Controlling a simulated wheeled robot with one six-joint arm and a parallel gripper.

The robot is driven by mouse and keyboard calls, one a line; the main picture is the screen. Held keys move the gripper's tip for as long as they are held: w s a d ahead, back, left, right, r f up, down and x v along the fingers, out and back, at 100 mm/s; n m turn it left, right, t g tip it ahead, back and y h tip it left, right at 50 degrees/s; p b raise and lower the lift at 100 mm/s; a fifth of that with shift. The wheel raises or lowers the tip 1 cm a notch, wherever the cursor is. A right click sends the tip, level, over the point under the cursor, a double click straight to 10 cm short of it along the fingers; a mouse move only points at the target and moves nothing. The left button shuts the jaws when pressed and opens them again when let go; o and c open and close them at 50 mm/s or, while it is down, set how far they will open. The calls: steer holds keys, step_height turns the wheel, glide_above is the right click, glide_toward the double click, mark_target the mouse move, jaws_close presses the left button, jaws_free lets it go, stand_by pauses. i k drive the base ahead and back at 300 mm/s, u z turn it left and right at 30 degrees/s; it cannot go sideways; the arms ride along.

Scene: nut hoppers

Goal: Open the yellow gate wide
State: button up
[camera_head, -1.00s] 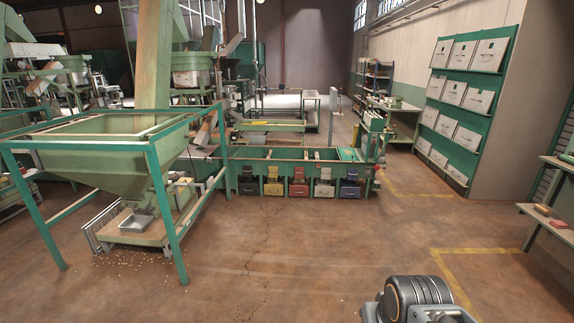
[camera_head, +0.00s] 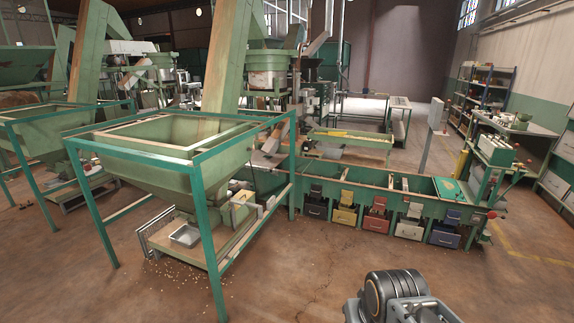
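The yellow gate (camera_head: 346,199) is a small yellow block on the front of the long green hopper trough (camera_head: 400,192). It is the second from the left in a row of coloured gates, between a black one and a red one. It is too small to tell how far it is open. Part of my arm, a grey rounded joint, shows at the bottom right, well apart from the trough. My gripper's fingers are not in view.
A large green hopper on a teal frame (camera_head: 203,195) stands in front at left, with a metal tray (camera_head: 185,236) under it and spilled nuts on the floor. A red gate (camera_head: 376,220) adjoins at right. The floor before the trough is clear.

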mark_target(347, 196)
steer(key=u, duration=0.2)
steer(key=i, duration=2.55)
steer(key=z, duration=0.55)
steer(key=i, duration=2.2)
steer(key=z, duration=0.75)
steer(key=i, duration=0.3)
steer(key=u, duration=0.05)
